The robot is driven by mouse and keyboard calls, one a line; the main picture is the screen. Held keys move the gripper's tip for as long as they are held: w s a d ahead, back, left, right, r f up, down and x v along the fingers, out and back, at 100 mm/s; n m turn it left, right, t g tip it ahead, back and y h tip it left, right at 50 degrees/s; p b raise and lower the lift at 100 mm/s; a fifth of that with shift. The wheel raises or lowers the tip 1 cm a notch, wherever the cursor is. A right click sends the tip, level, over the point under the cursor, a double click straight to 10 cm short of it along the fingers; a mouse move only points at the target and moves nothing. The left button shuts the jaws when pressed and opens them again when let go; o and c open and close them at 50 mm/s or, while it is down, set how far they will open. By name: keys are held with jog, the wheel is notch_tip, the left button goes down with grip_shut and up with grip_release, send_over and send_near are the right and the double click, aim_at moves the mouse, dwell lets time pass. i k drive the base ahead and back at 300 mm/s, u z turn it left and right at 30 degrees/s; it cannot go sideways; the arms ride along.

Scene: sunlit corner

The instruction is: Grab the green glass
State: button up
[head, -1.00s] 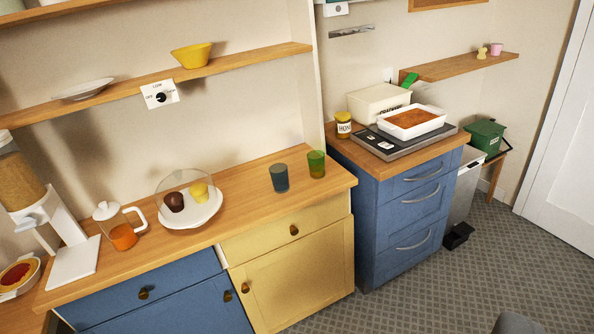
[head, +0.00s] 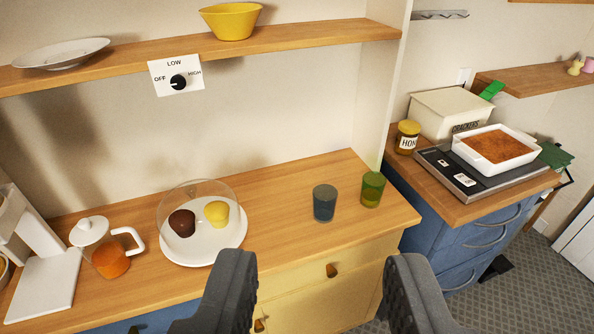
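The green glass (head: 372,189) stands upright on the wooden counter (head: 285,190), near its right end. A blue-grey glass (head: 324,203) stands just to its left, with a small gap between them. My gripper (head: 318,290) shows at the bottom of the picture, its two dark fingers wide apart with nothing between them. It is open, in front of the counter and nearer to me than both glasses. The green glass is fully in view, up and to the right of the gap between the fingers.
Left on the counter are a domed plate (head: 200,247) with two muffins, and a glass teapot (head: 107,250). A shelf (head: 290,45) with a yellow bowl (head: 231,20) runs above. A wall panel (head: 385,95) rises behind the green glass. A lower counter at right holds a white baking dish (head: 497,148).

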aim_at(372, 191)
jog(key=i, duration=1.35)
jog(key=z, duration=0.75)
jog(key=i, duration=0.3)
jog(key=z, duration=0.2)
